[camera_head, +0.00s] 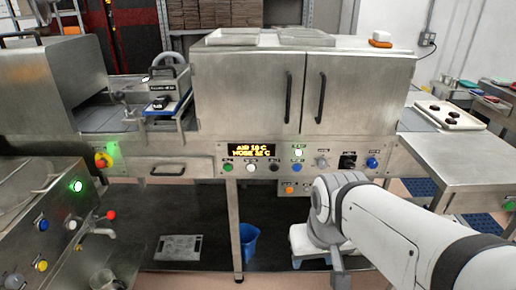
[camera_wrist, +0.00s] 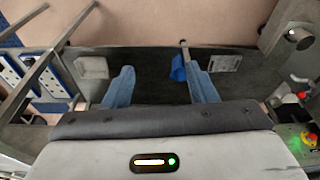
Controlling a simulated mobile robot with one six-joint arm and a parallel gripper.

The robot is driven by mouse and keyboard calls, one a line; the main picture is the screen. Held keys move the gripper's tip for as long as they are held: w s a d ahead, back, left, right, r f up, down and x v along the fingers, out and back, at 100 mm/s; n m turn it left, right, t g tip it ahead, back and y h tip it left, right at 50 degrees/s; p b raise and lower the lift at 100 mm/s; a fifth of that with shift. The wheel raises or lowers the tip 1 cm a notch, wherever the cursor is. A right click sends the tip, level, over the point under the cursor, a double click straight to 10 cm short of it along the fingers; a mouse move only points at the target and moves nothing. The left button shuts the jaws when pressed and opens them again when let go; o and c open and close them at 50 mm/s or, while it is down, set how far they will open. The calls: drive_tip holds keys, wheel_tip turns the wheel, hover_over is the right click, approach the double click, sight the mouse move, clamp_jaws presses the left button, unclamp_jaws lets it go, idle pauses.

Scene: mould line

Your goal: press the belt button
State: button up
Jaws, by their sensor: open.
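The front panel (camera_head: 215,160) of the steel cabinet carries a row of buttons in the head view. They include a green button (camera_head: 228,167), a white button (camera_head: 250,168), a black button (camera_head: 275,167), a blue button (camera_head: 298,167) and an orange button (camera_head: 290,190) below. Their labels are too small to read, so I cannot tell which is the belt button. My gripper (camera_wrist: 160,68) shows in the wrist view with its two blue fingers apart and nothing between them, above the dark floor mat. In the head view my arm reaches in from the lower right, and my fingers are not visible.
A red stop button (camera_head: 101,160) on yellow sits left of the panel. A side console with a lit green button (camera_head: 77,186) stands at the lower left. A blue bucket (camera_head: 249,242) stands under the cabinet. A steel table (camera_head: 470,165) is at the right.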

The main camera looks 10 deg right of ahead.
clamp_jaws()
idle(0.3)
idle(1.1)
